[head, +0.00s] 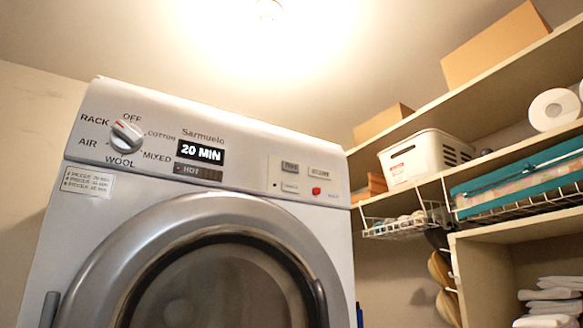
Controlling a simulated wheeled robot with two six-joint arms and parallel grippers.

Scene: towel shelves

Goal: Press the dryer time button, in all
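The white dryer (235,170) fills the left and middle of the head view, tilted in the picture. Its display (201,153) reads 20 MIN, with a HOT label (198,172) below it. A dial (127,135) sits left of the display. The button panel (301,181) is right of the display. It holds several small grey buttons, one of them at the upper left (290,167), and a red button (316,191). The button labels are too small to read surely. The round door (216,280) looks shut. Neither gripper is in view.
Wooden shelves (470,145) run along the right wall. They hold a white basket (424,155), cardboard boxes (495,44), paper rolls (553,108) and a teal container (520,180). Wire baskets (395,226) hang below. Folded white towels (550,300) lie at lower right.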

